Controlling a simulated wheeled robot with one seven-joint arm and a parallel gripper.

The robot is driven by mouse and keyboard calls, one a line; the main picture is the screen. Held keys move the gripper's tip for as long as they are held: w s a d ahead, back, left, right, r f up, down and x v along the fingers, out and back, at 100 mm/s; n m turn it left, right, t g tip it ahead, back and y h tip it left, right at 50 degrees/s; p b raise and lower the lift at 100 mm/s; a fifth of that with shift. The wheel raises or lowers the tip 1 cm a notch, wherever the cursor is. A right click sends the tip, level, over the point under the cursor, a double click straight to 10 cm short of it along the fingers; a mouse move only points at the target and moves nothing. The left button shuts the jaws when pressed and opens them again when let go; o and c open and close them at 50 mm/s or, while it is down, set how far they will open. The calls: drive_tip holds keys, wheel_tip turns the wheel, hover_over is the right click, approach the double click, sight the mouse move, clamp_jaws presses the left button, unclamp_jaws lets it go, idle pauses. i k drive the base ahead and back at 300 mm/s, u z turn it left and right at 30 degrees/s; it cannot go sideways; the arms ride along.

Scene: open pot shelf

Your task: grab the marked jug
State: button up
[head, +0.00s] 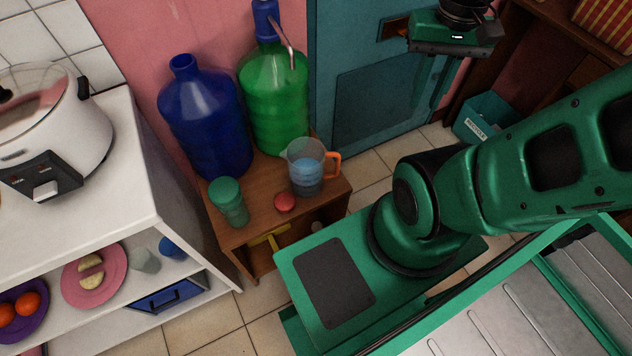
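A clear jug (306,168) with an orange handle on its right stands upright on a small wooden stand, with blue-grey contents. I cannot make out a mark on it. A large blue bottle (205,120) and a large green bottle (274,98) with a blue top stand behind it. My gripper (436,92) hangs at the upper right, in front of a blue-green door and well apart from the jug. Its fingers point down and look spread with nothing between them, though they blend with the door.
On the wooden stand (262,228), a green cup (229,202) and a red ball-like item (285,202) stand near the jug. A white counter (125,150) with a cooker (55,125) is at left. A blue-green bin (484,118) is at right.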

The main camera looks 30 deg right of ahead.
sight(305, 157)
drive_tip(key=z, duration=1.75)
drive_tip(key=k, duration=2.15)
drive_tip(key=u, duration=1.1)
drive_tip(key=i, duration=1)
drive_tip(key=z, duration=0.05)
